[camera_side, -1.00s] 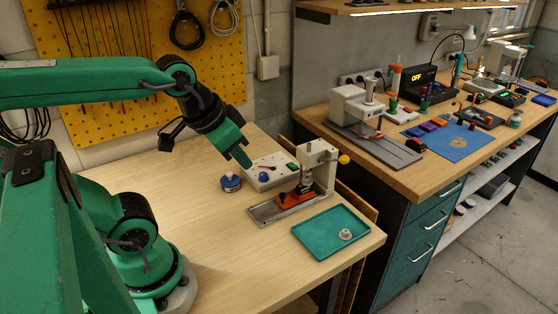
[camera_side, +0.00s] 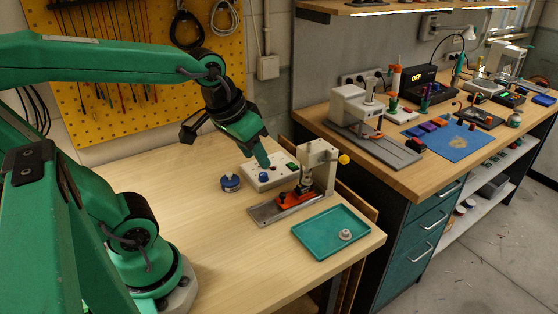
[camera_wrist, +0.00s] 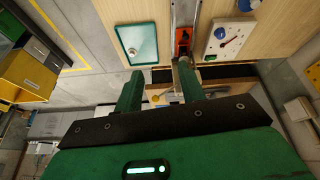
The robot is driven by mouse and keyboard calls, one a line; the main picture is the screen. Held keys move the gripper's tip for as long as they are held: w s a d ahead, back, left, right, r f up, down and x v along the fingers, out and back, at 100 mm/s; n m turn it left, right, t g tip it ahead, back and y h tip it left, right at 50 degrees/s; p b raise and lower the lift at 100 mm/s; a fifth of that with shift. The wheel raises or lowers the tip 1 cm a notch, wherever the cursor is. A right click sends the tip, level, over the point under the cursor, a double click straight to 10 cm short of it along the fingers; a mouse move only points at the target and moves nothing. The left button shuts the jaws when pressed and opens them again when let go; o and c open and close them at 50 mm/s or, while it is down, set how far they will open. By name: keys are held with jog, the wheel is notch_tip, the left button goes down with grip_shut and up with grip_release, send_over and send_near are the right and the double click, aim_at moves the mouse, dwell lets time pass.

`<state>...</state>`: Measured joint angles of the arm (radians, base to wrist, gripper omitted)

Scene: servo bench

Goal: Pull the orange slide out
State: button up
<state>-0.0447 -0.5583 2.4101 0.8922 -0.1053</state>
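The orange slide (camera_side: 296,199) sits on the grey metal base (camera_side: 262,214) of a small pale press (camera_side: 323,162), under its head. In the wrist view the orange slide (camera_wrist: 183,36) shows at the top, right of centre, and the press partly covers it. My gripper (camera_side: 266,163) is above the white control box, behind and to the left of the press in the side view, apart from the slide. In the wrist view my gripper (camera_wrist: 157,82) has its two green fingers well apart with nothing held between them.
The white control box (camera_side: 258,181) with a blue knob stands behind the slide. A blue-topped round piece (camera_side: 230,184) lies left of it. A teal tray (camera_side: 309,244) with a small grey part is at the front right. The wooden table (camera_side: 190,240) is clear at front left.

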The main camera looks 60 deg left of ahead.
jog(key=w+a+f+n+g, duration=0.2)
jog(key=w+a+f+n, duration=0.15)
jog(key=w, duration=0.35)
jog(key=n+g, duration=0.3)
jog(key=n, duration=0.1)
send_over(282, 194)
notch_tip(282, 194, down, 10)
jog(key=shift+r, duration=0.15)
jog(key=shift+f, duration=3.9)
grip_shut()
